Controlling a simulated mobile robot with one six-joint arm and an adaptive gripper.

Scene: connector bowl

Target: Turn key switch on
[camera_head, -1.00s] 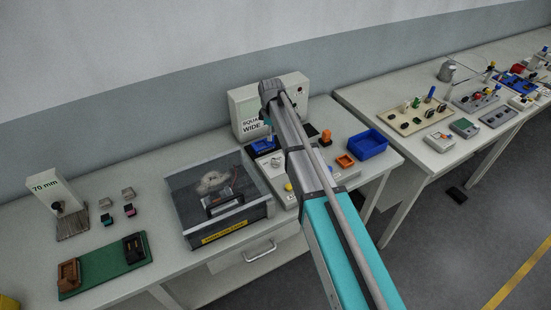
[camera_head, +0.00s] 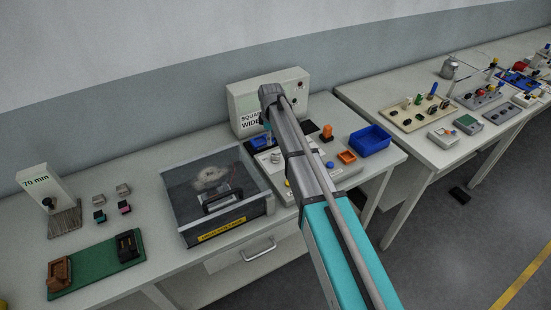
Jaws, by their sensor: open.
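I cannot make out the key switch for certain. A light grey control panel (camera_head: 266,170) lies on the bench to the right of the clear-lidded box. It carries small knobs and a yellow button (camera_head: 287,183), and my arm covers much of it. My arm reaches from the lower right over this panel. Its wrist stands in front of the white labelled box (camera_head: 240,100). Only a small part of my gripper (camera_head: 269,138) shows below the wrist, above the back of the panel. Its fingertips are mostly hidden. I see nothing held in it.
The clear-lidded box (camera_head: 215,232) with a yellow label stands left of the panel. A blue bin (camera_head: 370,141), an orange tray (camera_head: 347,157) and an orange part (camera_head: 326,133) are right of my arm. A green mat (camera_head: 95,268) lies front left. A second bench (camera_head: 425,155) holds more panels.

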